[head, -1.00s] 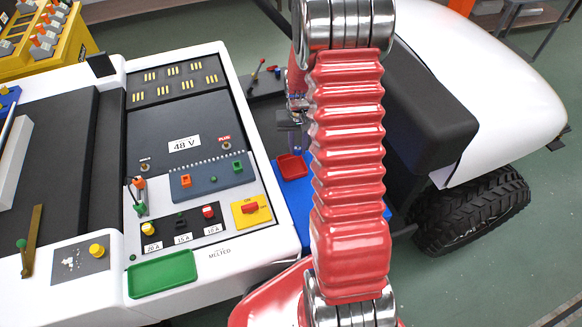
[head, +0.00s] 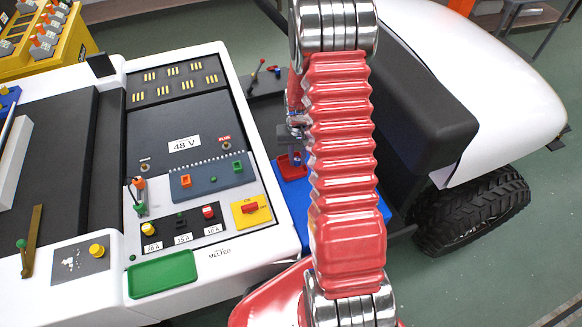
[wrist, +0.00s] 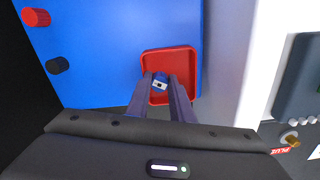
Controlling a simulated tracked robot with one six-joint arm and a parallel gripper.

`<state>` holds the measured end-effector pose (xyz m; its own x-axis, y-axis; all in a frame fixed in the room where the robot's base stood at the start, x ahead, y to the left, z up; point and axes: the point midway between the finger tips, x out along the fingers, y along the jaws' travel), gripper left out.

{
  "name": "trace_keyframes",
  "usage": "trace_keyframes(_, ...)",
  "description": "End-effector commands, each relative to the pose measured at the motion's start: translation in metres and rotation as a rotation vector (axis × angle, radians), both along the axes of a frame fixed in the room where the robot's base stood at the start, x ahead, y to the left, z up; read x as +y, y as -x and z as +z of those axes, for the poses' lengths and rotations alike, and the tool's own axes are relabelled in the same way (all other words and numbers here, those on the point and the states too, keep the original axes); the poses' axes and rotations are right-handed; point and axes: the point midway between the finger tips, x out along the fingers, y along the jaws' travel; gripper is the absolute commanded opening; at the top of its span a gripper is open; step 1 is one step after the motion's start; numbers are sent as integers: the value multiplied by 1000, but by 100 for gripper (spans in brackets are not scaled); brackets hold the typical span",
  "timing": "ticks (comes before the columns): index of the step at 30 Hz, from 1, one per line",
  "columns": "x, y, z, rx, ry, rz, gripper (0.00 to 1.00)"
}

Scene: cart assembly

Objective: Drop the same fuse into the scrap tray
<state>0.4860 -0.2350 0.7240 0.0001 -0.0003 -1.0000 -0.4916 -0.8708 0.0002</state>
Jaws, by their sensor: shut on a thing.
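My gripper (wrist: 165,88) is shut on a small blue fuse (wrist: 161,82) with a pale end. In the wrist view the fuse shows between the fingertips, with the red tray (wrist: 188,58) behind it, so it is over the tray. In the head view the red tray (head: 285,172) sits on the blue board, partly covered by my gripper (head: 296,153). The exact gap between fuse and tray floor cannot be told.
The blue board (wrist: 110,40) holds a red knob (wrist: 36,18) and a black knob (wrist: 57,65). A white console (head: 285,240) with a green tray (head: 162,275) stands to the left. A black seat (head: 425,110) is to the right.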

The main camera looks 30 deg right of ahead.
Motion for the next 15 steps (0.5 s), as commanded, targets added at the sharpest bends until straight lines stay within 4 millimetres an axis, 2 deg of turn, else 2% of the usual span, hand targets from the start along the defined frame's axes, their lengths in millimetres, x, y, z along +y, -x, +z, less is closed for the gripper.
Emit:
trace_keyframes(4,0,0,0,0,0,0,0)
trace_keyframes(5,0,0,0,0,0,0,21)
trace_keyframes(13,0,0,0,0,0,0,40)
trace_keyframes(15,0,0,0,0,0,-1,42)
